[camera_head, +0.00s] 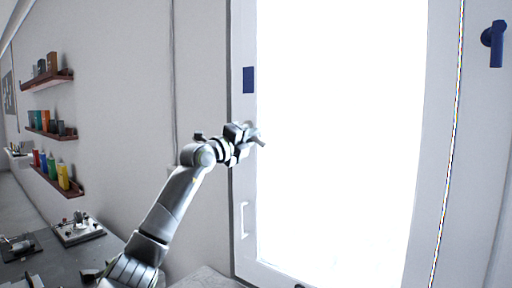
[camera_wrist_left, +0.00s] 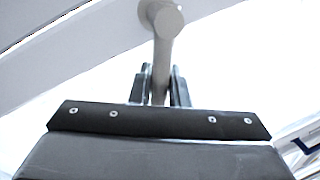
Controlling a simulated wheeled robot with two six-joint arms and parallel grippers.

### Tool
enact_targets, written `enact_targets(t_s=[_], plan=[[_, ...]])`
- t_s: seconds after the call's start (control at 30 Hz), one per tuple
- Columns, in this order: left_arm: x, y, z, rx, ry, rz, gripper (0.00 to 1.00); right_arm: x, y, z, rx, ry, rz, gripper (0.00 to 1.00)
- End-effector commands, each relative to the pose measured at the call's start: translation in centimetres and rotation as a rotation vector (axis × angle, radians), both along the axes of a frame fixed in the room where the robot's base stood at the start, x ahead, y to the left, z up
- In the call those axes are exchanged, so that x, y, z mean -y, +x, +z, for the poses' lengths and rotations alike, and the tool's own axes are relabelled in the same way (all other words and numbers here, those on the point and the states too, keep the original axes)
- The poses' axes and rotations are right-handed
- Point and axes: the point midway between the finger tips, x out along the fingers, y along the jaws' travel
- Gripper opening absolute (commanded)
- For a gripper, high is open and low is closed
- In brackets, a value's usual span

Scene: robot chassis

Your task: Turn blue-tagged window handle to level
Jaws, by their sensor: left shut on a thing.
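A blue tag (camera_head: 249,80) is on the white window frame, above my left gripper (camera_head: 250,137). The gripper is at the left stile of the window, below the tag. In the left wrist view, a grey handle (camera_wrist_left: 162,50) with a round hub runs down between the two fingers of my left gripper (camera_wrist_left: 160,88), which is shut on it. In the head view, a short grey lever end (camera_head: 261,141) sticks out past the gripper, sloping down to the right. The handle's hub is mostly hidden there by the gripper. My right gripper is not in view.
A dark blue handle (camera_head: 495,42) hangs at the far right on the frame. A white vertical pull (camera_head: 244,220) is lower on the left stile. Wall shelves (camera_head: 52,131) with coloured items and a grey worktop (camera_head: 50,262) are at the left.

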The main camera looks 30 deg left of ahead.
Motion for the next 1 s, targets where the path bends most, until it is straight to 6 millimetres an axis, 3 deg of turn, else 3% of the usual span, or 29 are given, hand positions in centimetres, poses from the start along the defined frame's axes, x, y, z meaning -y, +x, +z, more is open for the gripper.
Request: enact_targets(t_s=[0.23,0.5,1.0], plan=[[-0.2,-0.1,1.1,-0.011,-0.212,-0.001,0.00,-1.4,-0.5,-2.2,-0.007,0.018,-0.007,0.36],[-0.3,-0.1,2.0,-0.025,-0.377,-0.002,0.00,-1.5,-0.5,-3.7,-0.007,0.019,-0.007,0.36],[-0.5,0.0,2.7,-0.035,-0.468,0.000,0.00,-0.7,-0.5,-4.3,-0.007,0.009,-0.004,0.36]])
